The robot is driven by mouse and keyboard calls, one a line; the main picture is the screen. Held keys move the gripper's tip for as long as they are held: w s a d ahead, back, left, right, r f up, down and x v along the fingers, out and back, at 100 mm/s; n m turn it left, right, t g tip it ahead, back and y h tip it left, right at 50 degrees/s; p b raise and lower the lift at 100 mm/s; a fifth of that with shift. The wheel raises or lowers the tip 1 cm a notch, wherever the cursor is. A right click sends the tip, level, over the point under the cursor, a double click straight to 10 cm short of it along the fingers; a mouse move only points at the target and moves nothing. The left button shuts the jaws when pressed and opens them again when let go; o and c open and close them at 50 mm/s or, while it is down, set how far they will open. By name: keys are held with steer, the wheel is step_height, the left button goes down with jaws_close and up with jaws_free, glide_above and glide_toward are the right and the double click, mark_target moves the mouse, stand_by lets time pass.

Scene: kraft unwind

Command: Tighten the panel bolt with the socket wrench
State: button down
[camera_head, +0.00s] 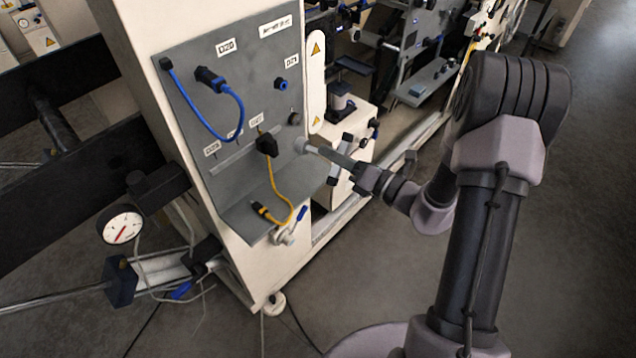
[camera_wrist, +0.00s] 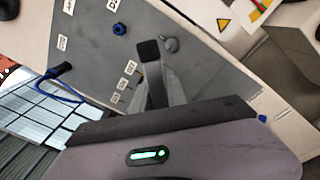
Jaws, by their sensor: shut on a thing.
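The grey panel (camera_head: 230,120) stands on the front of a cream machine cabinet. A small dark round fitting, probably the panel bolt (camera_head: 294,118), sits near its right edge. It seems to be the grey round piece (camera_wrist: 170,45) in the wrist view. My gripper (camera_head: 345,161) is shut on a pale grey tool, apparently the socket wrench (camera_head: 304,146). The tool's rounded end is near the panel's right edge, below the bolt; contact cannot be told. In the wrist view my gripper (camera_wrist: 151,62) covers most of the tool.
A blue cable (camera_head: 240,108) and a yellow cable (camera_head: 271,185) loop from the panel. A lower ledge (camera_head: 255,205) juts out. A gauge (camera_head: 121,226) hangs at left. More machinery stands behind my gripper; the floor at right is open.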

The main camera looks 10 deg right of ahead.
mark_target(347, 148)
steer(key=d+m+t+h, duration=0.1)
steer(key=d, duration=0.1)
steer(key=w+d+t+h, duration=0.1)
steer(key=d, duration=0.1)
steer(key=shift+m, duration=0.4)
steer(key=x, duration=0.5)
steer(key=shift+s+a+f, duration=0.1)
steer(key=shift+s+a, duration=0.05)
steer(key=shift+a, duration=0.1)
steer(key=shift+d+p, duration=0.15)
steer(key=shift+p, duration=0.3)
steer(key=shift+p+x, duration=0.65)
steer(key=shift+x, duration=0.25)
stand_by(1.5)
steer(key=shift+r, duration=0.25)
steer(key=shift+f+m+p, duration=0.15)
steer(key=shift+m+p, duration=1.05)
steer(key=shift+p, duration=0.35)
